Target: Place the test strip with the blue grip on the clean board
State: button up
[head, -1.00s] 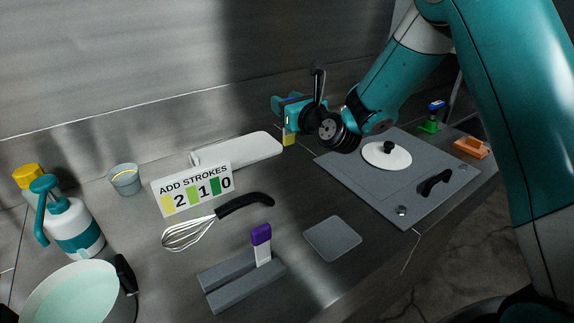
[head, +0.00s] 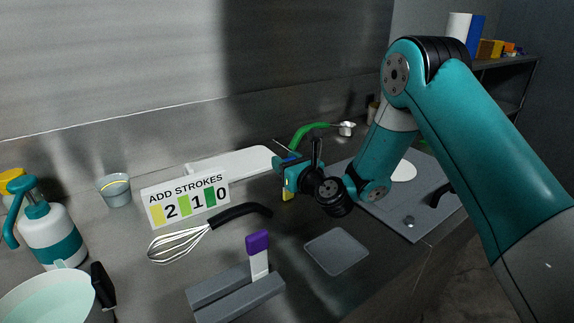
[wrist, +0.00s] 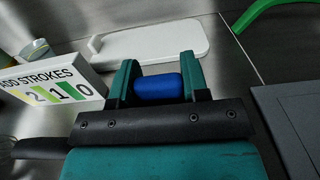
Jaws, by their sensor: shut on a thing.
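My gripper (head: 288,176) is shut on the test strip with the blue grip (wrist: 158,89). The blue grip sits between the two teal fingers in the wrist view. In the head view the strip's yellow end (head: 288,195) hangs below the fingers; I cannot tell how far it is above the counter. The white board (head: 232,160) lies flat by the back wall, left of my gripper, with nothing on it that I can see. In the wrist view the board (wrist: 150,42) is beyond the fingertips.
A stroke sign (head: 186,200) stands in front of the board's left end, with a whisk (head: 180,243) before it. A purple-grip strip (head: 258,255) stands in a grey slotted holder (head: 220,293). A grey plate (head: 336,250) lies right. A green curved handle (head: 308,131) is behind my gripper.

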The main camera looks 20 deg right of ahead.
jog(key=shift+f, duration=0.2)
jog(key=o, duration=0.9)
jog(key=shift+c, duration=0.2)
jog(key=shift+r, duration=0.1)
jog(key=b+v, duration=1.1)
jog(key=v, duration=0.1)
jog(key=shift+r, duration=0.15)
